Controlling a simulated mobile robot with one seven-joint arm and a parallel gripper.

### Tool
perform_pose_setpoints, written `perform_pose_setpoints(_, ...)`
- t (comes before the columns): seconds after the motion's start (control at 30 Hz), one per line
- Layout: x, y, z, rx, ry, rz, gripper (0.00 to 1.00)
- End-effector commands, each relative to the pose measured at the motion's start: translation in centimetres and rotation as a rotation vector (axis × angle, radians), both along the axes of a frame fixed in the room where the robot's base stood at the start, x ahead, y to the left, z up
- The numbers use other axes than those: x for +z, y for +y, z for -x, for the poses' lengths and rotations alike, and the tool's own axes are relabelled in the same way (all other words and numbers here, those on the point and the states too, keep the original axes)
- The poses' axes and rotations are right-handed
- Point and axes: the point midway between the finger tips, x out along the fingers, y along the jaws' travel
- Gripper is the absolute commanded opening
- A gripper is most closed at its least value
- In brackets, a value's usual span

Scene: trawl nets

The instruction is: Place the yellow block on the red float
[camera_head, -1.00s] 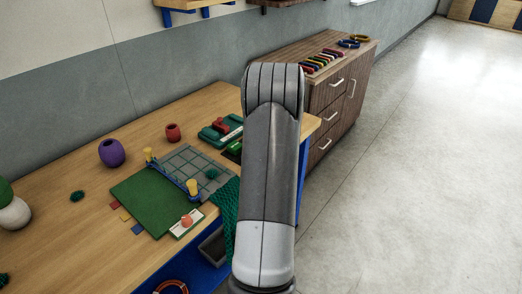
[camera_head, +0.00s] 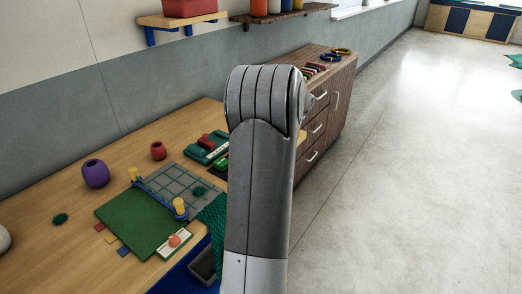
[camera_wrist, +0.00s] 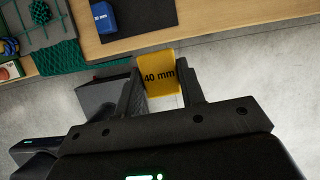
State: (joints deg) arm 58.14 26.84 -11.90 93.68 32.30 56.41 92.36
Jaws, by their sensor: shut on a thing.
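The yellow block (camera_wrist: 158,72), marked "40 mm", sits between the two dark fingers of my gripper (camera_wrist: 160,82), which is shut on it. In the wrist view it is over the grey floor, just off the table's edge. A small red, rounded, hollow-topped float (camera_head: 158,150) stands on the wooden table in the head view, right of a larger purple one (camera_head: 95,173). An orange-red ball (camera_head: 174,240) lies on a white card; it shows at the left edge of the wrist view (camera_wrist: 4,73). My arm hides the gripper and block in the head view.
The wooden table (camera_head: 55,210) holds a green mat (camera_head: 135,222), a grey grid board and a green net (camera_wrist: 62,57) hanging over its edge. A blue block (camera_wrist: 103,17) lies near that edge. A grey bin (camera_head: 203,262) is below. A drawer cabinet (camera_head: 318,110) stands behind.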

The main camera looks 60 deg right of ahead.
Motion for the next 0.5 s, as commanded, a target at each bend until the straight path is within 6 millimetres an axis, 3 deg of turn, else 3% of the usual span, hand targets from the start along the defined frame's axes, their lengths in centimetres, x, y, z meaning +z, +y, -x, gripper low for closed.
perform_pose_setpoints(0.27,0.9,-0.2,1.1,0.003,0.000,0.000,0.13)
perform_pose_setpoints(0.37,1.2,-0.3,-0.5,0.008,0.003,0.000,0.13)
perform_pose_setpoints(0.5,2.0,-0.1,-5.7,0.017,0.014,0.001,0.13)
